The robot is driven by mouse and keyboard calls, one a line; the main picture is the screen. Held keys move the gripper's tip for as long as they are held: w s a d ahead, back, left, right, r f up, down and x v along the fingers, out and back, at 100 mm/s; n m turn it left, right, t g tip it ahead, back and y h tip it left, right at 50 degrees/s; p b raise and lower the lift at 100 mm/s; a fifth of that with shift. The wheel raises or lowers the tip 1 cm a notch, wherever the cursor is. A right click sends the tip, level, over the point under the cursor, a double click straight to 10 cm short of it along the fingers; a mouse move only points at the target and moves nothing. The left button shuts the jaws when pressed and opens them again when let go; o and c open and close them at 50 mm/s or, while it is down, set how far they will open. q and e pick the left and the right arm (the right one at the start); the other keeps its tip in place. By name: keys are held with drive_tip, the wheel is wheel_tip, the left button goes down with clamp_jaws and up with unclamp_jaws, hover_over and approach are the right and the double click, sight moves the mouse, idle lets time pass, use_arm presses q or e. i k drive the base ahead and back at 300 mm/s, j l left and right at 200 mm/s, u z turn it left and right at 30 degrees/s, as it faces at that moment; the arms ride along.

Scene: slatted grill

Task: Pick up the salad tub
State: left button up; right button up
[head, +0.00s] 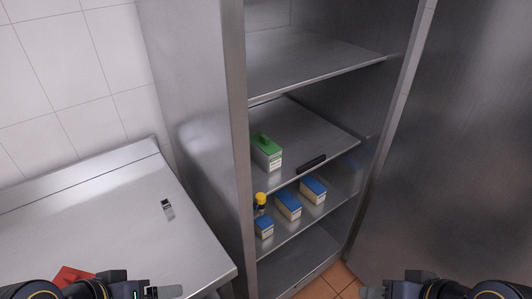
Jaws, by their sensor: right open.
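A white tub with a green lid (267,155) stands on the middle shelf of the open steel cabinet, near its left side. Several smaller tubs with blue lids stand on the shelf below, among them one at the front left (264,228), one in the middle (289,206) and one at the right (313,191). The labels are too small to read, so I cannot tell by text which is the salad tub. My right gripper (372,292) is open at the bottom edge, apart from the tubs. My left gripper (165,291) shows partly at the bottom left; its jaw state is unclear.
A yellow-capped bottle (261,202) stands by the blue-lidded tubs. A dark bar (311,164) lies at the middle shelf's front. The cabinet's left post (238,150) and open door (460,150) flank the shelves. A steel counter (110,220) at left holds a small object (168,208).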

sight(272, 164)
drive_tip(key=l+u, duration=0.2)
drive_tip(key=l, duration=0.2)
drive_tip(key=i+l+u, duration=0.15)
drive_tip(key=u, duration=0.2)
drive_tip(key=i+l+u, duration=0.25)
drive_tip(key=u, duration=0.15)
drive_tip(key=i+l+u, duration=0.35)
drive_tip(key=k+j, duration=0.05)
drive_tip(key=k, duration=0.05)
